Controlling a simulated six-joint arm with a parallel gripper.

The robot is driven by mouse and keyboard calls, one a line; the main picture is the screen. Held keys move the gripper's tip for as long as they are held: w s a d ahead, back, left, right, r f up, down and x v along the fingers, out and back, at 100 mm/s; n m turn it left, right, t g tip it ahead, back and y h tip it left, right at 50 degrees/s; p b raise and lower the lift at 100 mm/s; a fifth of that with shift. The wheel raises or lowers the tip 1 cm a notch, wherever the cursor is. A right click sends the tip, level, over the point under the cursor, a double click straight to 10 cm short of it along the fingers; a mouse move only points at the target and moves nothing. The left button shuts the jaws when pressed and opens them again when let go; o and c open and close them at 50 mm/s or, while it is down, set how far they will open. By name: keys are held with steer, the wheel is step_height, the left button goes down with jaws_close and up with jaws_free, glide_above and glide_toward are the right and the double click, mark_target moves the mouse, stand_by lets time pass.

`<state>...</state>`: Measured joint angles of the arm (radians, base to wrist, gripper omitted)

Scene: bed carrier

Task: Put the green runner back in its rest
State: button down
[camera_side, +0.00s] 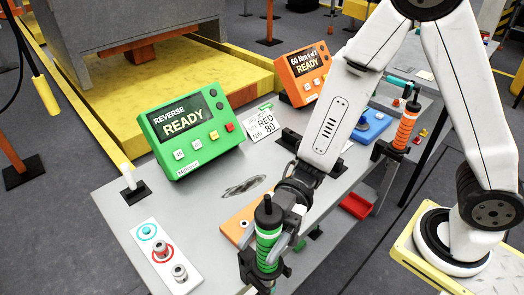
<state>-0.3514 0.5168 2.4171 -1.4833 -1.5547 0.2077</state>
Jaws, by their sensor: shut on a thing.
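The green runner (268,248) is a green-and-black ribbed tool, standing roughly upright at the front edge of the grey table. My gripper (273,222) is shut around its upper part, with a finger on each side. Black bracket-like parts (246,266) show beside the runner's lower end; they look like its rest. The lower end is partly hidden, and I cannot tell whether the runner is seated in the rest or just beside it.
An orange runner (405,128) stands in a black holder at the table's right edge.

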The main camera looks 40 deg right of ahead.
steer(key=shift+f, duration=0.55)
steer(key=shift+c, duration=0.3)
jaws_free()
steer(key=shift+f, duration=0.1)
steer(key=shift+w+d, duration=0.1)
steer(key=shift+d, duration=0.05)
steer(key=v, duration=0.7)
steer(key=shift+d, duration=0.2)
steer(key=shift+w, duration=0.15)
